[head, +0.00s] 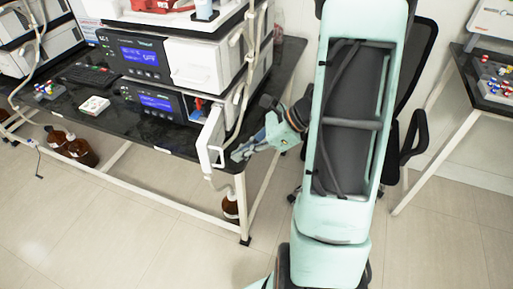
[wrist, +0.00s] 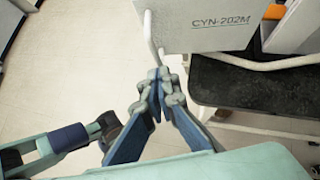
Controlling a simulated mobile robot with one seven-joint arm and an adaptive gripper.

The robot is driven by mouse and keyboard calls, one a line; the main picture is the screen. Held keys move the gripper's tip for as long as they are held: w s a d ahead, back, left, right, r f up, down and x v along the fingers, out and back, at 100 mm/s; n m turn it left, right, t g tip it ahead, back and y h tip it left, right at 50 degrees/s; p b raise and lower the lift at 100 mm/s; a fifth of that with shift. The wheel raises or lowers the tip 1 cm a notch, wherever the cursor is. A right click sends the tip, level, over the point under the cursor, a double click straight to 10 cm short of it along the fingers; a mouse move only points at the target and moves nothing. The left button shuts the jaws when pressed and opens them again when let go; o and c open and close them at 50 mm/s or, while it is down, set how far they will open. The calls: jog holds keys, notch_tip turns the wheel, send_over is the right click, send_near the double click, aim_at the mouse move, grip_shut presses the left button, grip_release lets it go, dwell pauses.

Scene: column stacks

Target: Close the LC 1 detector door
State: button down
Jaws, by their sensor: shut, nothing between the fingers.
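The detector door (head: 211,140) is a white panel with a white bar handle, standing open at the right end of the lower instrument module (head: 152,103). It sticks out past the bench's front edge. In the wrist view the door panel (wrist: 200,25) reads "CYN-202M", and its handle (wrist: 152,38) hangs at its left edge. My gripper (head: 238,154) is shut and empty, just right of the door in the head view. In the wrist view my gripper's fingertips (wrist: 164,78) are just below the handle's lower end; I cannot tell whether they touch.
The black bench (head: 150,132) carries the stacked modules, a keyboard (head: 88,75) and a white tray (head: 94,105). Tubing hangs beside the stack. Brown bottles (head: 82,152) stand on the floor. A black chair (head: 412,140) is at the right. The floor in front is clear.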

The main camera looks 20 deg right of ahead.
jog(key=shift+w+a, duration=0.35)
jog(key=shift+a, duration=0.55)
jog(key=shift+a, duration=0.15)
